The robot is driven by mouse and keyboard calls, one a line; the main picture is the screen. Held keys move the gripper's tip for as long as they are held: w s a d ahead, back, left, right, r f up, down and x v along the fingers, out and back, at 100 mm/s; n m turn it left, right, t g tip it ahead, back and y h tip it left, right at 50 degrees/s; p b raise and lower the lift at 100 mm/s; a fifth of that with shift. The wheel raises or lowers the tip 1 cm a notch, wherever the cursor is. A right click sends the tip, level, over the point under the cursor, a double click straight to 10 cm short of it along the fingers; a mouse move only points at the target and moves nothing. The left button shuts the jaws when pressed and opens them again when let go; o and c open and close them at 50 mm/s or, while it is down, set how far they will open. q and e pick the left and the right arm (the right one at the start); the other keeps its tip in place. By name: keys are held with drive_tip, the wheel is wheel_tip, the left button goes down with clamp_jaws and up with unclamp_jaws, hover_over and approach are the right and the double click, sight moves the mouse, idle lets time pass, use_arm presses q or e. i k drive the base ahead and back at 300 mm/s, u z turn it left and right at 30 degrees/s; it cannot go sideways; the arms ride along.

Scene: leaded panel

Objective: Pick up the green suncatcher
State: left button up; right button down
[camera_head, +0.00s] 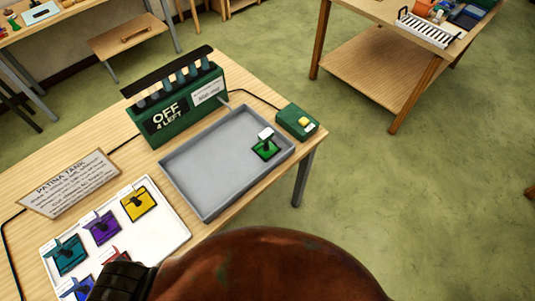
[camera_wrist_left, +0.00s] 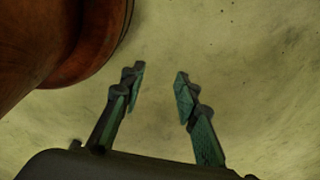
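The green suncatcher (camera_head: 266,149) is a small green square with a dark clip-like piece and a white tag on top. It lies in the grey tray (camera_head: 181,187), near the tray's right end. My left gripper (camera_wrist_left: 158,75) shows only in the left wrist view. Its two fingers are apart with nothing between them, and bare floor lies behind them. No gripper fingers show in the head view, and my right gripper is in neither view.
A white tray (camera_head: 174,238) holds teal, purple, yellow, red and blue pieces. A green machine (camera_head: 178,108) reading "OFF 4 LEFT" stands behind the grey tray. A green box with a yellow button (camera_head: 297,121) sits to the right. A "PATINA TANK" sign (camera_head: 70,184) stands left.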

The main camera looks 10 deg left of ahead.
sight(266, 149)
drive_tip(key=z, duration=0.5)
drive_tip(key=i, duration=0.45)
